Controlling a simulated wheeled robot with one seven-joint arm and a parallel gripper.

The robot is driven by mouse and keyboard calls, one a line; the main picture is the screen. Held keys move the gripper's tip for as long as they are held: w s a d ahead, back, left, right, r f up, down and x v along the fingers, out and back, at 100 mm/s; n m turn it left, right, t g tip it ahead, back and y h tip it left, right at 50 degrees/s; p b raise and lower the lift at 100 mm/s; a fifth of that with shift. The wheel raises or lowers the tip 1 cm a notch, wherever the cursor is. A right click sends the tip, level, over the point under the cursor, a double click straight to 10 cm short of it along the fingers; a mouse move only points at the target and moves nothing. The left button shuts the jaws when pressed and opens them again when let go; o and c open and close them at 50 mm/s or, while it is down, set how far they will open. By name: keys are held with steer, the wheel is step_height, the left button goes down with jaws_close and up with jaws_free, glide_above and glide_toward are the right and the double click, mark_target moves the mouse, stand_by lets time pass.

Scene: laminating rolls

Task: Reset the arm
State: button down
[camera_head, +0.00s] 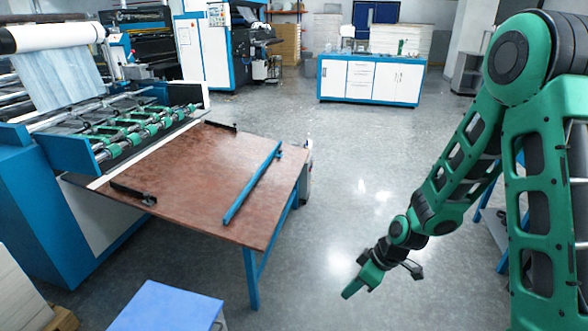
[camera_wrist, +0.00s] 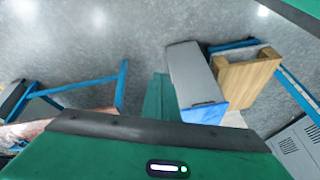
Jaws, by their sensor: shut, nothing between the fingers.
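My green arm hangs at the right of the head view, reaching down and to the left over open floor. My gripper (camera_head: 352,287) is at its lower end, to the right of the brown-topped table (camera_head: 215,185) and apart from it. The fingers look closed together with nothing held. In the wrist view, the green fingers of my gripper (camera_wrist: 160,97) point out over the grey floor. The green wrist housing fills the bottom of that view and hides what lies below.
A blue stool or box (camera_head: 165,306) stands in front of the table. The laminating machine (camera_head: 75,150) is at the left. A white-and-blue cabinet (camera_head: 370,80) stands at the back. In the wrist view, a grey-and-blue block (camera_wrist: 197,80) and wooden piece (camera_wrist: 245,78) appear. Central floor is clear.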

steer(key=s+d+r+m+h, duration=0.2)
steer(key=s+d+r+m, duration=0.2)
steer(key=d+r, duration=0.45)
steer(key=s+d+r+m+h, duration=0.2)
steer(key=s+d+r+m, duration=0.4)
steer(key=d, duration=0.4)
steer(key=s+d+r+m, duration=0.3)
steer(key=s+r, duration=0.1)
steer(key=s, duration=0.3)
steer(key=s+d+r+m+g, duration=0.1)
steer(key=s+d+r+m, duration=0.3)
steer(key=s, duration=0.3)
steer(key=shift+s+r+m, duration=0.3)
steer(key=shift+r, duration=0.2)
